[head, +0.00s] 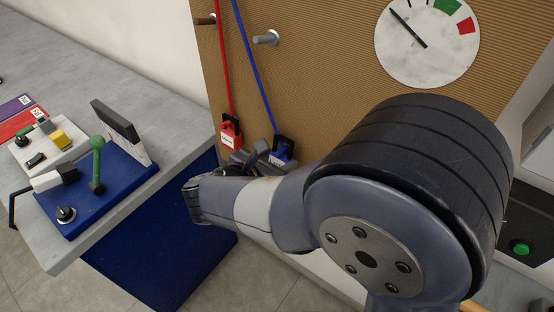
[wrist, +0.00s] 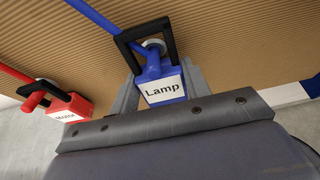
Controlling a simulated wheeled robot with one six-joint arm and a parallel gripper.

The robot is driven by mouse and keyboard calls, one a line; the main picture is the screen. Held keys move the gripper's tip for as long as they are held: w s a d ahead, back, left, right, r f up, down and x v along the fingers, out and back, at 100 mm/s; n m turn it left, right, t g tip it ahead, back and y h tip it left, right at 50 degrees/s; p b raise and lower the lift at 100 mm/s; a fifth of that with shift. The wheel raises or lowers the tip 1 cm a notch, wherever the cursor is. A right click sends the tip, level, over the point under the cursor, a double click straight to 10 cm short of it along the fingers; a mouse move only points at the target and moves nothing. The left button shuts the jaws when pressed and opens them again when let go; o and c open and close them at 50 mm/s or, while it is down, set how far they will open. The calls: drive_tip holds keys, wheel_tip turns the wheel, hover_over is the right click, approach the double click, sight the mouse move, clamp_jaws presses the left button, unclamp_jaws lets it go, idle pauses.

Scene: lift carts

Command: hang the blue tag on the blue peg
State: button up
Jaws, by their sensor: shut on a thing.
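The blue tag (wrist: 160,88), a padlock shape with a white "Lamp" label and a black shackle, is between my gripper's fingers (wrist: 161,80) in the wrist view. My gripper is shut on its body. The shackle stands up toward the corrugated board, with a round grey piece showing behind or inside it; I cannot tell whether the shackle is around it. In the head view the blue tag (head: 281,153) is low on the board, partly hidden by my gripper (head: 262,158). A blue line (head: 256,70) runs down the board to it.
A red tag (head: 231,135) hangs just left of the blue one, below a red line; it also shows in the wrist view (wrist: 72,108). A grey peg (head: 266,38) and a brown peg (head: 205,20) stick out higher. A bench (head: 180,135) with a blue fixture is left.

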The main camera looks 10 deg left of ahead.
drive_tip(key=shift+f, duration=0.2)
drive_tip(key=shift+f+b, duration=0.55)
drive_tip(key=shift+f, duration=0.1)
drive_tip(key=shift+f, duration=0.1)
drive_tip(key=o, duration=1.1)
drive_tip(key=shift+c, duration=0.2)
drive_tip(key=v, duration=1)
drive_tip(key=shift+s+b, duration=0.35)
drive_tip(key=shift+a, duration=0.1)
